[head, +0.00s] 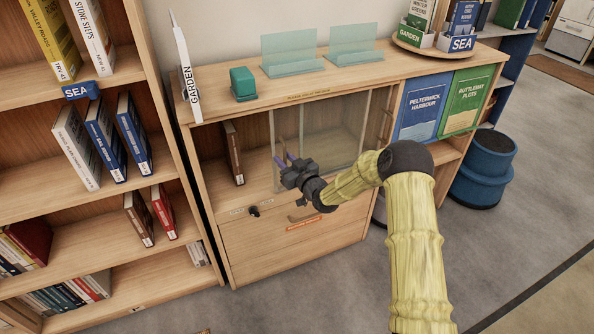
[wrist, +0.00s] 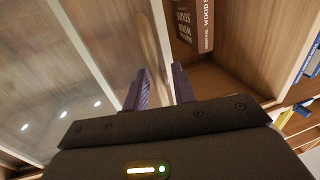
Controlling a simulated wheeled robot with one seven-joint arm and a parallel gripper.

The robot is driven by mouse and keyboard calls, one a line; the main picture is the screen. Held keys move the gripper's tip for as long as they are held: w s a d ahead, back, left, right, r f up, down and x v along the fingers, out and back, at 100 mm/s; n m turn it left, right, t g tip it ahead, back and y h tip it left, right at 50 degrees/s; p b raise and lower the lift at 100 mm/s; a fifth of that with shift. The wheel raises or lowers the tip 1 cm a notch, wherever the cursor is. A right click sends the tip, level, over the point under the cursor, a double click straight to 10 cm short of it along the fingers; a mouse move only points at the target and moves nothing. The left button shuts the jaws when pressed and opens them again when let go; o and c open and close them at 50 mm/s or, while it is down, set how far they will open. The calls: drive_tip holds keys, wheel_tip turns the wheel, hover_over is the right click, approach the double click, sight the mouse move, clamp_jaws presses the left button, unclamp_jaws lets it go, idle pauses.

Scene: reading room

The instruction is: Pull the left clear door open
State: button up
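The cabinet's clear doors (head: 335,130) are see-through panels in thin pale frames. They cover the middle and right of the upper compartment, whose left part is uncovered. My gripper (head: 283,157) is at the left edge of the left clear door (head: 290,122). In the wrist view, clear panes (wrist: 60,75) fill the left side. The two purple fingers (wrist: 160,88) stand apart, with a visible gap. A tan upright strip runs behind or between the fingertips; I cannot tell if they touch it. The left finger lies close to the door's framed edge.
A brown book (head: 234,152) stands inside the open left part and shows in the wrist view (wrist: 194,25). A drawer (head: 265,235) is below. A bookcase (head: 160,120) stands left; a blue stool (head: 484,168) stands right. Grey floor in front is clear.

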drive_tip(key=p+v, duration=0.1)
drive_tip(key=v, duration=1.6)
drive_tip(key=shift+d, duration=0.1)
drive_tip(key=s+d+r+m+g+h, duration=0.3)
drive_tip(key=s+d+g+h, duration=0.4)
drive_tip(key=s+d+h, duration=0.25)
drive_tip(key=s+d+r+m+g+h, duration=0.1)
drive_tip(key=s+r+m+g, duration=0.1)
drive_tip(key=s, duration=0.6)
drive_tip(key=s+d+r+m+g, duration=0.2)
drive_tip(key=s+r+g, duration=0.1)
drive_tip(key=s, duration=0.5)
drive_tip(key=w+p+v, duration=0.2)
drive_tip(key=p+v, duration=0.9)
drive_tip(key=p, duration=0.1)
drive_tip(key=w+r+p+v, duration=0.1)
drive_tip(key=w+p+v, duration=0.2)
drive_tip(key=p+v, duration=0.9)
drive_tip(key=shift+a+r+p, duration=0.25)
drive_tip(key=shift+a+p, duration=0.15)
drive_tip(key=shift+p, duration=0.05)
